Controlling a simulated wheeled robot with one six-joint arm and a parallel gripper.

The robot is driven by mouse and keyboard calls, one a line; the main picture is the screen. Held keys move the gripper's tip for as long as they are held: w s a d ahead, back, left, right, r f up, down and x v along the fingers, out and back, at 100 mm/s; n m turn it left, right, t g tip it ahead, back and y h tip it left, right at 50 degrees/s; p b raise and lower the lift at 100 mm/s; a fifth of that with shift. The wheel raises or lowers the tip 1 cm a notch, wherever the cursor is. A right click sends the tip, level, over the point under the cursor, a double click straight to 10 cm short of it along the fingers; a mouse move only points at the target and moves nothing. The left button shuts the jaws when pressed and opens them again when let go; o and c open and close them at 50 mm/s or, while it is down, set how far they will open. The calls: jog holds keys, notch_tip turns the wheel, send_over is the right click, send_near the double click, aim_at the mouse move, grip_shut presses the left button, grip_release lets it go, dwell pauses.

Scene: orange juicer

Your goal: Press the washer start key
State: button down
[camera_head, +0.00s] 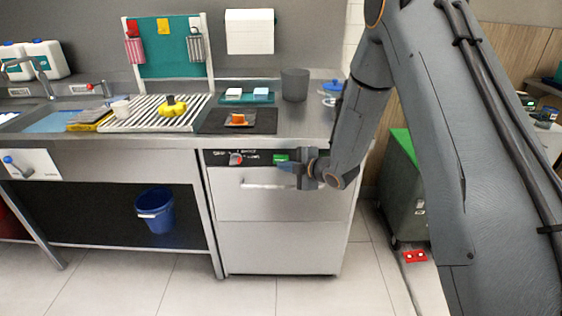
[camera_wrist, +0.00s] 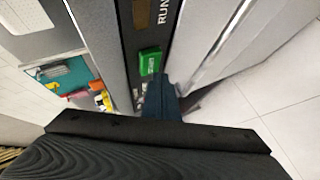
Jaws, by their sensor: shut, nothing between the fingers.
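The washer (camera_head: 275,235) is a steel front-loading machine under the counter, with a dark control strip along its top. A green start key (camera_head: 281,158) sits on that strip, right of a round red and white knob (camera_head: 236,159). In the wrist view the green key (camera_wrist: 150,61) shows close up, with lettering on its lower part. My gripper (camera_head: 284,167) is shut and empty, its tips at the strip just by the key. In the wrist view the dark fingers (camera_wrist: 160,92) end close to the key; I cannot tell whether they touch it.
A long bar handle (camera_head: 262,185) crosses the washer door below the strip. The steel counter (camera_head: 325,122) above holds a black mat (camera_head: 212,124), a ribbed drainer and a grey bin (camera_head: 294,84). A green-lidded cart (camera_head: 400,190) stands to the right. The floor in front is clear.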

jog(key=shift+w, duration=0.35)
jog(key=shift+w+b, duration=0.3)
jog(key=shift+w, duration=0.25)
dwell(0.7)
jog(key=shift+s, duration=0.95)
jog(key=s+p, duration=0.1)
jog(key=s, duration=0.4)
dwell(0.4)
dwell(0.5)
